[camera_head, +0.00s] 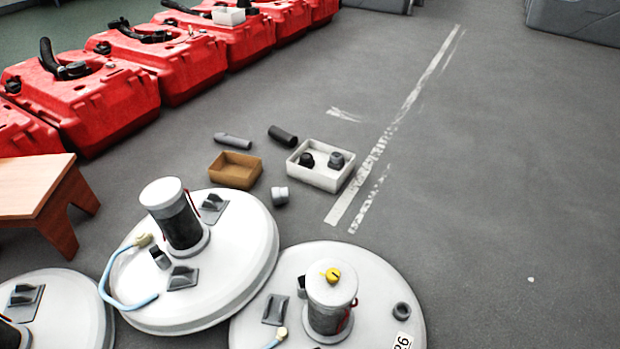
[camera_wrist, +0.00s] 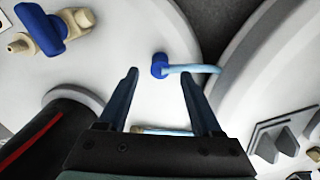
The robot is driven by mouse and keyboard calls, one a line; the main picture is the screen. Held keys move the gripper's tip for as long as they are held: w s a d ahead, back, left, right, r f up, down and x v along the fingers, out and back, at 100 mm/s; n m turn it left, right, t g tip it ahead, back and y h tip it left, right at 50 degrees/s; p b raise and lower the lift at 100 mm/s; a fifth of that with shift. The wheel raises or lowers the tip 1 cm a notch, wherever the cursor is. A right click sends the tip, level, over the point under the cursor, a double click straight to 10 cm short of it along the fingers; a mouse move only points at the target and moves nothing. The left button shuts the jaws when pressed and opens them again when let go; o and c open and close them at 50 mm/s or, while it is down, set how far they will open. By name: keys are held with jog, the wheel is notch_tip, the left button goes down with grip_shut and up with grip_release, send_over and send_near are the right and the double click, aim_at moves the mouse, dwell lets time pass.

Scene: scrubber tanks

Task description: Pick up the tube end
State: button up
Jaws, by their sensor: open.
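A dark blue tube end (camera_wrist: 160,65) sits at the tip of a light blue tube (camera_wrist: 196,69) in the wrist view. It lies over a white round lid (camera_wrist: 105,75), and the tube runs right towards the gap beside another white lid. My gripper (camera_wrist: 159,73) is open and empty, with the tube end in line between its fingertips; I cannot tell the remaining distance. In the head view a light blue tube (camera_head: 105,283) with a tan end (camera_head: 144,240) curves over a white lid (camera_head: 250,275). My gripper does not show there.
In the wrist view a blue-handled valve (camera_wrist: 45,30) is at upper left and a dark cylinder (camera_wrist: 40,145) at lower left.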

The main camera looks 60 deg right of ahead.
notch_tip(320, 180, down, 5)
jog(key=b, duration=0.4)
jog(key=shift+r, duration=0.25)
jog(key=shift+c, duration=0.2)
grip_shut()
